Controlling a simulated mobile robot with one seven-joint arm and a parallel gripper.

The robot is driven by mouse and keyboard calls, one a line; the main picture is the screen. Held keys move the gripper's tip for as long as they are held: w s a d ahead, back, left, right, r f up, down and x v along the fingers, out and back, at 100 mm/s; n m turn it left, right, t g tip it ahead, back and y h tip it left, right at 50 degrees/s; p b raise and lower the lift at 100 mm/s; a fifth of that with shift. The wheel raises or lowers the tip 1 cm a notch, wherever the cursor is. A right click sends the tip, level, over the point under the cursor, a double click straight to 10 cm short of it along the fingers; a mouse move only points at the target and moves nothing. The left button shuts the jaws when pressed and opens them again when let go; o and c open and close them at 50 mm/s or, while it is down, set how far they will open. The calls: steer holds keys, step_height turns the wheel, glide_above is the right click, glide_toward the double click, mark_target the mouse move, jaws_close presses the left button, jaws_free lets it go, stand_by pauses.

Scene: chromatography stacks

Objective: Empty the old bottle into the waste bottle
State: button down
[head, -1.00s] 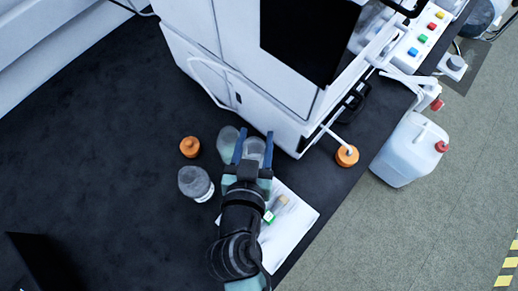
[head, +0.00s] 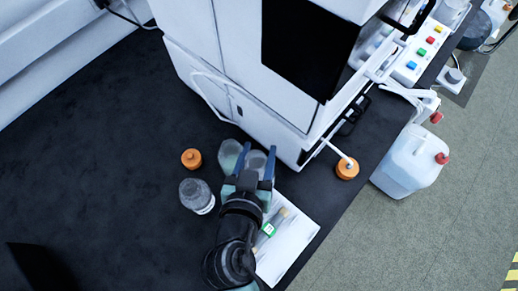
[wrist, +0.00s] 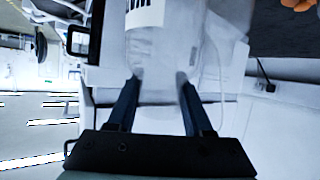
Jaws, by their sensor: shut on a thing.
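My gripper (head: 255,164) is shut on a clear bottle (head: 256,159), with one finger on each side of it. In the wrist view the held bottle (wrist: 157,55) fills the gap between the fingers and carries a white label with dark print. A second clear bottle (head: 229,153) stands close to its left. A grey-looking bottle (head: 197,195) with a pale band stands further left, apart from my gripper. I cannot tell which bottle is the old one or which is the waste one. The held bottle's base and contents are unclear.
An orange cap (head: 191,159) lies on the dark bench. The white instrument (head: 235,90) stands close behind the held bottle. An orange cap with a tube (head: 346,169) is to the right. White paper (head: 290,243) lies beside my arm. A jerrycan (head: 408,163) stands beyond the bench edge.

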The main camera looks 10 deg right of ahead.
steer(key=shift+w+a+r+n+g+p, duration=0.15)
steer(key=shift+w+r+n+g+p, duration=0.1)
steer(key=shift+r+p, duration=0.85)
steer(key=shift+w+a+r+n+g+p, duration=0.2)
steer(key=shift+r+p, duration=0.35)
steer(key=shift+p, duration=1.05)
steer(key=p, duration=0.1)
steer(key=n+g+p, duration=0.1)
steer(key=p, duration=0.1)
steer(key=shift+w+a+r+h, duration=0.1)
steer(key=shift+w+a+h, duration=0.2)
steer(key=shift+w+h, duration=0.1)
steer(key=shift+r+g+p, duration=0.1)
steer(key=shift+g+p, duration=0.15)
steer(key=shift+p, duration=0.15)
steer(key=shift+w+a+n+g+p, duration=0.25)
steer(key=shift+w+g+p, duration=0.1)
steer(key=shift+p, duration=0.25)
